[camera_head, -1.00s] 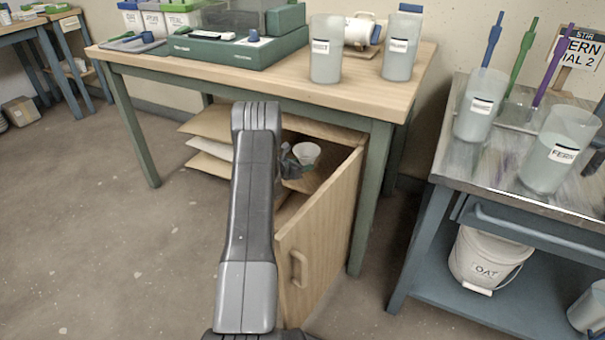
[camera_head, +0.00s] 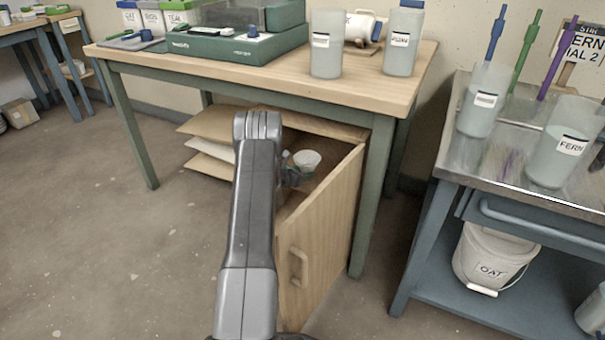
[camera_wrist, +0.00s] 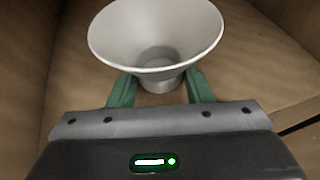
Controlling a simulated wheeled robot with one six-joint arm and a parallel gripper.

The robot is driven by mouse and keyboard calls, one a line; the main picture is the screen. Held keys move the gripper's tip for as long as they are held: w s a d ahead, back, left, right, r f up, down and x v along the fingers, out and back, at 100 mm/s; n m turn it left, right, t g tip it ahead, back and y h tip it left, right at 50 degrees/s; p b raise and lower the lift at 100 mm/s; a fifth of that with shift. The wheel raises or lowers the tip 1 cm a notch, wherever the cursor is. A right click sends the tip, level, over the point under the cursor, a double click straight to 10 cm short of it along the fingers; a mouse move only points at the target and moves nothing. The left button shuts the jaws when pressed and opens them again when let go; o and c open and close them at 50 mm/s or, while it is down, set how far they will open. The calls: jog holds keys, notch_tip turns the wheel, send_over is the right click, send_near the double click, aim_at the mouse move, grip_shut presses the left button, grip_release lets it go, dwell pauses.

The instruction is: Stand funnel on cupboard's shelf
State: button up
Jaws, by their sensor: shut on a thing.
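The white funnel (camera_wrist: 155,35) is upright, wide mouth up, between the green fingertips of my gripper (camera_wrist: 160,90) in the wrist view. The fingers are shut on its narrow lower part. In the head view the funnel (camera_head: 307,160) shows small inside the open cupboard, beside my gripper (camera_head: 292,172), which my arm partly hides. The cupboard (camera_head: 310,125) stands under the wooden table, its door (camera_head: 325,240) swung open toward me. Brown board surfaces of the cupboard surround the funnel in the wrist view. I cannot tell whether the funnel's bottom touches the shelf (camera_wrist: 75,85).
The open door stands close on the right of my arm. Sheets of board (camera_head: 215,125) stick out left of the cupboard. The table (camera_head: 150,60) spans above it. A blue cart (camera_head: 510,300) with a white OAT bucket (camera_head: 490,262) stands at the right. Floor at left is clear.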

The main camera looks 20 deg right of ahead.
jog(key=o, duration=1)
jog(key=shift+r+p, duration=0.4)
jog(key=shift+p, duration=0.2)
jog(key=p+v, duration=0.4)
jog(key=v, duration=0.8)
jog(key=shift+r, duration=0.25)
jog(key=o, duration=0.7)
